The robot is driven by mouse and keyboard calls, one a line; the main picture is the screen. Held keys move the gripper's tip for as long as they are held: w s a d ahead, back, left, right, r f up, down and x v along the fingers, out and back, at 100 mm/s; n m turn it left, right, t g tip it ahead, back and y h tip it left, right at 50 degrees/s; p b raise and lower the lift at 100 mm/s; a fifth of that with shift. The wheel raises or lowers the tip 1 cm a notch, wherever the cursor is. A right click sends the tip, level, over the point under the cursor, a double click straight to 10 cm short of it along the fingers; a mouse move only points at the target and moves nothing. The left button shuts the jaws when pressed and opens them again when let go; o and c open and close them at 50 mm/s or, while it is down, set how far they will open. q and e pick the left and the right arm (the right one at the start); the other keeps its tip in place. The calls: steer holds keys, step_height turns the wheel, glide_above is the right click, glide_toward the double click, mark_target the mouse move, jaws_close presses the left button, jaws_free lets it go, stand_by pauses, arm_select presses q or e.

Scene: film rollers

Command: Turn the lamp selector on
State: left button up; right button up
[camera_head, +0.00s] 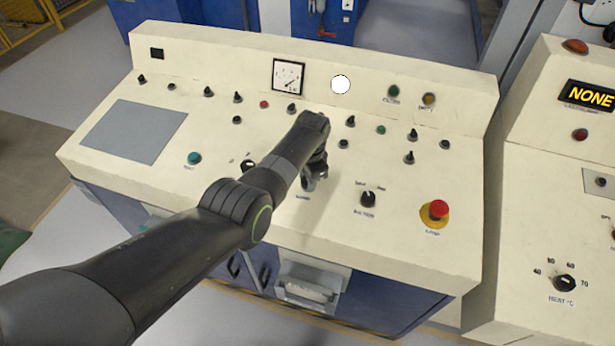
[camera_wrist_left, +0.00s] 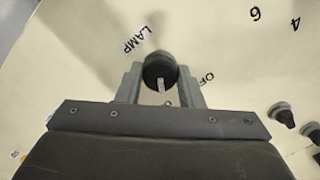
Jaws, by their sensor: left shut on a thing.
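The lamp selector (camera_wrist_left: 160,68) is a dark round knob with a white mark, beside the printed word LAMP on the cream panel. In the left wrist view its white mark points toward the bottom of the picture, and part of an OFF label shows to its right. My left gripper (camera_wrist_left: 160,85) is shut on the knob, one finger on each side. In the head view my left gripper (camera_head: 310,184) is down at the panel front, and it and the arm largely hide the knob. My right gripper is not in view.
A suction-type selector (camera_head: 368,199) and a red emergency button (camera_head: 438,210) sit to the right. Another black selector (camera_head: 248,166) and a teal button (camera_head: 194,158) are to the left. Several small toggles line the panel behind. A dial gauge (camera_head: 288,76) and white disc (camera_head: 340,84) are on the upright back.

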arm_select(q)
steer(key=shift+w+r, duration=0.1)
steer(key=shift+r, duration=0.05)
steer(key=o, duration=1)
steer(key=shift+c, duration=0.2)
steer(key=shift+r, duration=0.35)
steer(key=r, duration=0.2)
steer(key=r+p, duration=0.1)
steer(key=r, duration=0.1)
steer(key=shift+s+d+r, duration=0.2)
steer(key=shift+r, duration=0.2)
step_height(320, 180, up, 12)
steer(key=b, duration=0.1)
steer(key=shift+s+d+f+b, duration=0.15)
steer(key=shift+s+d+b, duration=0.1)
steer(key=shift+s+b, duration=0.1)
